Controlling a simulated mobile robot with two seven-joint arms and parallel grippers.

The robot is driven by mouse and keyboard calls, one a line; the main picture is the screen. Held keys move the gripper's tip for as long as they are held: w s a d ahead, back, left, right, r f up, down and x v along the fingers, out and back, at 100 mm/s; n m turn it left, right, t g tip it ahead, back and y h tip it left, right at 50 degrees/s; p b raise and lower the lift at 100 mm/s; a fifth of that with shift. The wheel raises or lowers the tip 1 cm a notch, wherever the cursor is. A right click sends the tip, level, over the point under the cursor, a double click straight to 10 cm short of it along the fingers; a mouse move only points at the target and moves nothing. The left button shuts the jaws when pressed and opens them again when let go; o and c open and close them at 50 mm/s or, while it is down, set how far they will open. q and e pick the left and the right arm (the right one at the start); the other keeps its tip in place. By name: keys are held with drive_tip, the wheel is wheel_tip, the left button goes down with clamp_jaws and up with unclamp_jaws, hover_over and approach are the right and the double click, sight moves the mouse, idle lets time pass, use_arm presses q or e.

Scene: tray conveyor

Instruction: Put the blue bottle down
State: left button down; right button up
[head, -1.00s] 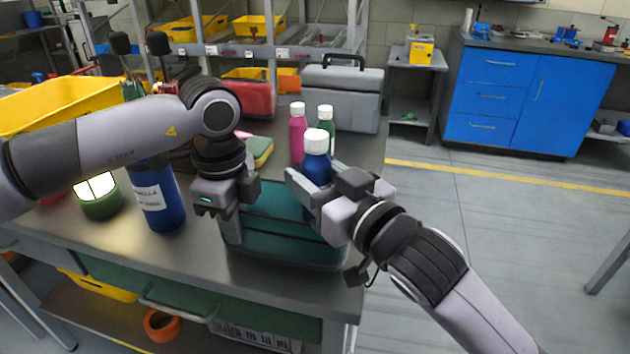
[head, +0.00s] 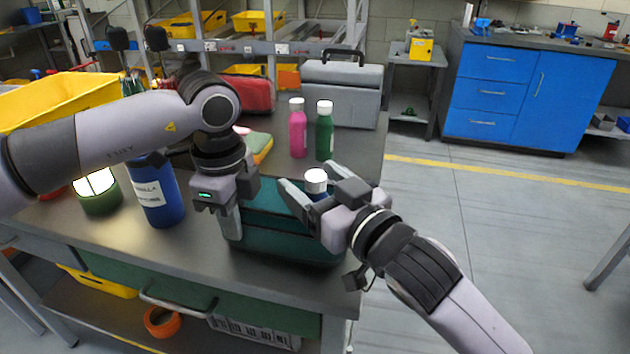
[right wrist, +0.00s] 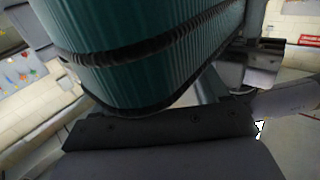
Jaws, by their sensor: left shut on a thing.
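The blue bottle (head: 320,197) with its white cap stands low at the right end of a teal ribbed bin (head: 265,238). Its lower part is hidden by my right gripper and the bin. My right gripper (head: 312,192) has its fingers apart, one on each side of the bottle just below the cap. My left gripper (head: 233,218) is shut on the left end of the bin. The bin's ribbed teal side also fills much of the right wrist view (right wrist: 150,60), where the bottle cannot be seen.
A pink bottle (head: 298,132) and a green bottle (head: 324,135) stand behind the bin. A larger blue labelled bottle (head: 160,195) and a green lamp (head: 100,200) stand left on the grey table (head: 185,255). A grey toolbox (head: 342,92) is at the back.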

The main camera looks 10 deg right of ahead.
drive_tip(key=shift+r, duration=0.1)
drive_tip(key=shift+r, duration=0.3)
drive_tip(key=shift+r+v, duration=0.2)
drive_tip(key=shift+v, duration=3.6)
use_arm(q)
drive_tip(key=c, duration=1.2)
unclamp_jaws()
drive_tip(key=shift+o, duration=0.2)
drive_tip(key=shift+r, duration=0.1)
